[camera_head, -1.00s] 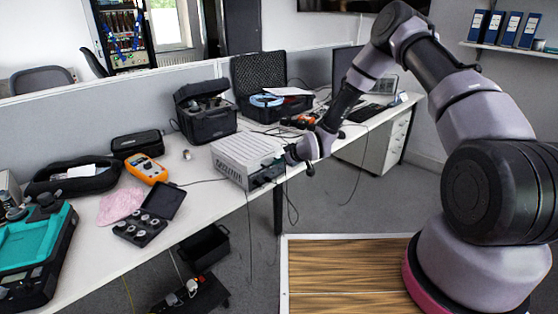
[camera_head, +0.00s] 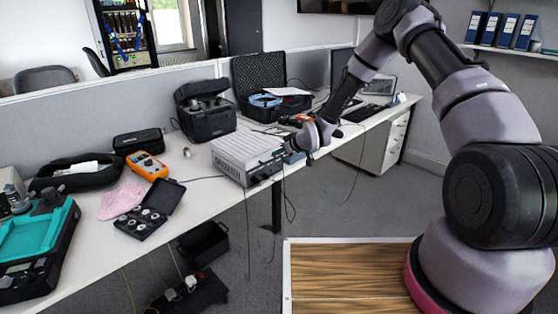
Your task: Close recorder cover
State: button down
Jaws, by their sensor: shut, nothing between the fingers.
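The recorder (camera_head: 240,152) is a light grey box with a ribbed top, standing near the front edge of the white table. Its front right face carries dark fittings and a greenish part (camera_head: 266,170), which I take for the cover area; the cover's exact angle is too small to tell. My gripper (camera_head: 287,150) is at the recorder's right end, at about the height of its top edge. The gripper is shut and holds nothing. Whether its tips touch the recorder or cover cannot be told.
On the white table (camera_head: 95,240) left of the recorder are an orange multimeter (camera_head: 147,166), a pink cloth (camera_head: 121,201) and an open black case of fittings (camera_head: 150,212). Black cases (camera_head: 205,112) stand behind it. Cables hang from the front edge.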

jog(key=s+d+f, duration=0.5)
jog(key=d, duration=0.1)
jog(key=s+d+r+m+h, duration=0.2)
jog(key=d+r, duration=0.3)
jog(key=r, duration=0.6)
jog(key=s+d+r+m+h, duration=0.1)
jog(key=d+r+m+h, duration=0.1)
jog(key=d+r, duration=0.6)
jog(key=s+d+r+m+h, duration=0.1)
jog(key=s+d+r+h, duration=0.15)
jog(key=r, duration=1.05)
jog(key=s+d+r+m, duration=0.4)
jog(key=s+d+r, duration=0.1)
jog(key=s+r, duration=0.6)
jog(key=s+r+m, duration=0.2)
jog(key=s, duration=0.6)
jog(key=s+r+m+y, duration=0.1)
jog(key=s+r+m, duration=0.1)
jog(key=s, duration=0.6)
jog(key=shift+s+d+r, duration=0.2)
jog(key=shift+s+r, duration=0.1)
jog(key=shift+r, duration=0.2)
